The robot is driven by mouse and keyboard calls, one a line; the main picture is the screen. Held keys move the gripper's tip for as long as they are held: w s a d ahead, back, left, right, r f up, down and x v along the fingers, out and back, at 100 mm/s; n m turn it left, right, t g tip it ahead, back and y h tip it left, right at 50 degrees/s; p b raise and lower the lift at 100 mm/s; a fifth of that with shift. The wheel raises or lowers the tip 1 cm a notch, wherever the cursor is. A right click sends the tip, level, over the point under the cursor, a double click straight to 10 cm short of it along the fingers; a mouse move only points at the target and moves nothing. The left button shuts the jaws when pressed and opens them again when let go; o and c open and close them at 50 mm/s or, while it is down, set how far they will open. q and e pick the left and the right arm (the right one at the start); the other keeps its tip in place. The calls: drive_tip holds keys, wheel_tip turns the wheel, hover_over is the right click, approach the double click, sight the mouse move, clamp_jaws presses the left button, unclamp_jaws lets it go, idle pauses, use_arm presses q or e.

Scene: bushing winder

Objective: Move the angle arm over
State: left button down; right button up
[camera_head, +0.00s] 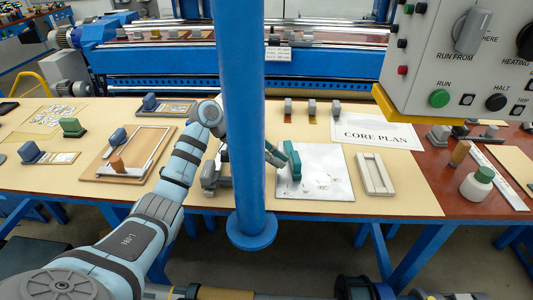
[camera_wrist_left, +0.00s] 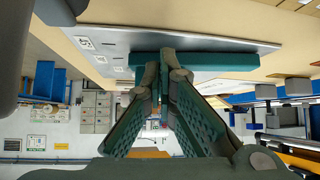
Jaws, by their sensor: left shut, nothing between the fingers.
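A teal bar (camera_head: 294,162), which looks like the angle arm, lies on a pale square plate (camera_head: 325,180) with small dark marks, right of the blue column. In the left wrist view the teal bar (camera_wrist_left: 215,61) lies across the plate (camera_wrist_left: 110,42). My left gripper (camera_head: 275,154) reaches from behind the column, its fingertips at the bar's left side. Its fingers (camera_wrist_left: 160,68) are closed together and empty, and overlap the bar in the wrist view. I cannot tell whether they touch it. The column hides much of my left wrist. My right gripper is not in view.
The blue column (camera_head: 250,120) stands in front of the table. A pale slotted tray (camera_head: 375,175) lies right of the plate, with a CORE PLAN sheet (camera_head: 377,133) behind. A wooden board (camera_head: 128,155) lies left. A control box (camera_head: 460,65) hangs at upper right.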

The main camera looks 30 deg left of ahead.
use_arm(q)
drive_tip(key=shift+s, duration=0.2)
drive_tip(key=shift+w+d+r+n+p, duration=0.3)
drive_tip(key=shift+d+p, duration=0.35)
drive_tip(key=shift+p, duration=0.4)
drive_tip(key=shift+w+d+f+t+y, duration=0.15)
drive_tip(key=shift+w+d+t+y, duration=0.05)
drive_tip(key=shift+t+y, duration=0.1)
drive_tip(key=shift+w+a+f, duration=0.1)
drive_tip(key=shift+f, duration=0.05)
